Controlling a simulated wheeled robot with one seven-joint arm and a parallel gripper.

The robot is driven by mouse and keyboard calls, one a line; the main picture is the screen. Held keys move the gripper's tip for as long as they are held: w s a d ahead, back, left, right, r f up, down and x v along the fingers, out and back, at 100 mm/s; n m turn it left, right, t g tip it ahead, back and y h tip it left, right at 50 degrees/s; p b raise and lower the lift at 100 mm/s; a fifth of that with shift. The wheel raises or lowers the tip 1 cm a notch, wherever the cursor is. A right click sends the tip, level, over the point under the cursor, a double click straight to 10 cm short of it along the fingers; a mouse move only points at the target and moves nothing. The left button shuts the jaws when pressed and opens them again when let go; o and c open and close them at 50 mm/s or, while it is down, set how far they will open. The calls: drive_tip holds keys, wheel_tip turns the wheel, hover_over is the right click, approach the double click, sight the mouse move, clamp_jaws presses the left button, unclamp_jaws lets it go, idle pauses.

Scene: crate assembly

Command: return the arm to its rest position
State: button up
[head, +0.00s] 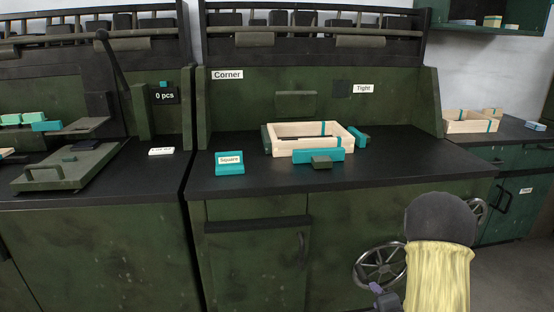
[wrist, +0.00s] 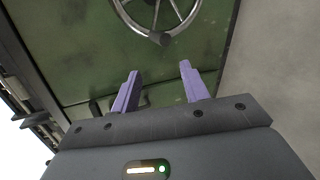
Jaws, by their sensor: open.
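My gripper (wrist: 159,82) is open in the wrist view, with two purple fingers apart and nothing between them. Beyond the fingers the wrist view shows a green cabinet face and a handwheel (wrist: 160,38). In the head view part of my arm, with a yellow sleeve and dark round joint, stands at the lower right in front of the bench. A purple finger of my gripper (head: 377,289) shows low beside the handwheel (head: 380,265), below the worktop; the rest of it is largely hidden.
A wooden crate frame (head: 310,151) with teal clamps sits on the middle worktop (head: 400,165). A teal block labelled Square (head: 230,163) stands left of it. A second wooden frame (head: 466,127) lies on the right bench. Floor is free at the lower right.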

drive_tip(key=s+a+r+m+g+p, duration=0.55)
drive_tip(key=s+r+m, duration=0.25)
drive_tip(key=r+m, duration=0.25)
drive_tip(key=s+a+r+m+g+p, duration=0.5)
drive_tip(key=s+a+r+m+p, duration=0.15)
drive_tip(key=s+r+m, duration=0.35)
drive_tip(key=w+p+v, duration=0.3)
drive_tip(key=p+v, duration=0.9)
drive_tip(key=w+r+p+v, duration=0.1)
drive_tip(key=w+p+v, duration=0.1)
drive_tip(key=p+v, duration=1)
drive_tip(key=w+a+r+p+v, duration=0.1)
drive_tip(key=w+p+v, duration=0.2)
drive_tip(key=p+v, duration=0.9)
drive_tip(key=shift+w+a+r+m+p, duration=0.25)
drive_tip(key=shift+w+r+m+p, duration=0.1)
drive_tip(key=shift+w+p, duration=0.25)
